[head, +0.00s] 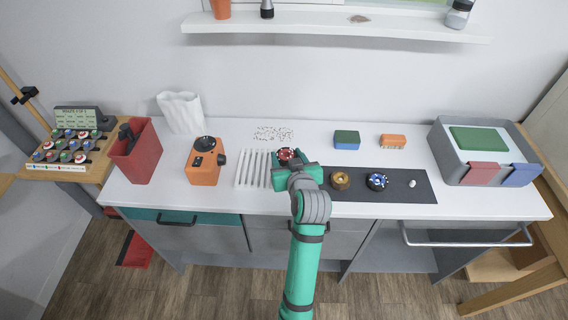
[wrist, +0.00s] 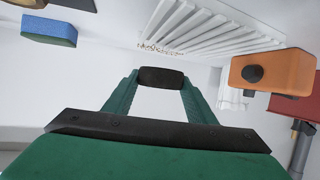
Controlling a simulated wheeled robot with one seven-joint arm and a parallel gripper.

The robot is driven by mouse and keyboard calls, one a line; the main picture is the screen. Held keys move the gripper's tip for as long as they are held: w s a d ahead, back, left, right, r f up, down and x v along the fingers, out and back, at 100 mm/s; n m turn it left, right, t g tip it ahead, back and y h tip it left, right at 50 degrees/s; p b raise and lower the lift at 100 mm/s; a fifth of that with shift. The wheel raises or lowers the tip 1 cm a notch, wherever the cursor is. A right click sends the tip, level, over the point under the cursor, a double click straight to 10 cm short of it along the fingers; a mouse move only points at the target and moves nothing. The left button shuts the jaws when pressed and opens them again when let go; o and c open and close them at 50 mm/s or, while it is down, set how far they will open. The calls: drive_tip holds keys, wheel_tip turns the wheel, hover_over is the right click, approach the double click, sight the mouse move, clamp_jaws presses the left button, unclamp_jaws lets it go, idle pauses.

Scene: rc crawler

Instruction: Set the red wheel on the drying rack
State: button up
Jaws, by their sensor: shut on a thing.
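The red wheel (head: 286,153) has a dark tyre and a red hub. My gripper (head: 288,160) is shut on it, and the fingers hide part of it in the head view. In the wrist view the dark tyre (wrist: 161,77) shows edge-on between the two green fingers of my gripper (wrist: 160,82). The drying rack (head: 252,168) is a white slatted tray on the counter, just left of my gripper in the head view. It also shows in the wrist view (wrist: 205,28), beyond the wheel. The wheel appears apart from the slats, but its height is hard to tell.
A dark mat (head: 408,190) to the right holds a gold wheel (head: 340,180) and a blue wheel (head: 377,181). An orange device (head: 204,164) stands left of the rack, beside a red bin (head: 140,158). Two sponges lie behind the mat. A grey bin (head: 490,150) stands far right.

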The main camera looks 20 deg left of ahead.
sight(284, 164)
drive_tip(key=shift+w+a+f, duration=0.25)
drive_tip(key=shift+a+f, duration=0.05)
drive_tip(key=shift+f, duration=0.2)
drive_tip(key=shift+w+a+f, duration=0.25)
drive_tip(key=shift+a+f, duration=0.05)
drive_tip(key=shift+f, duration=0.15)
drive_tip(key=shift+w+a+f, duration=0.1)
drive_tip(key=shift+w+f, duration=0.1)
drive_tip(key=shift+f, duration=1.5)
drive_tip(key=shift+f, duration=0.1)
drive_tip(key=o, duration=1)
drive_tip(key=v, duration=1.2)
drive_tip(key=shift+s, duration=0.15)
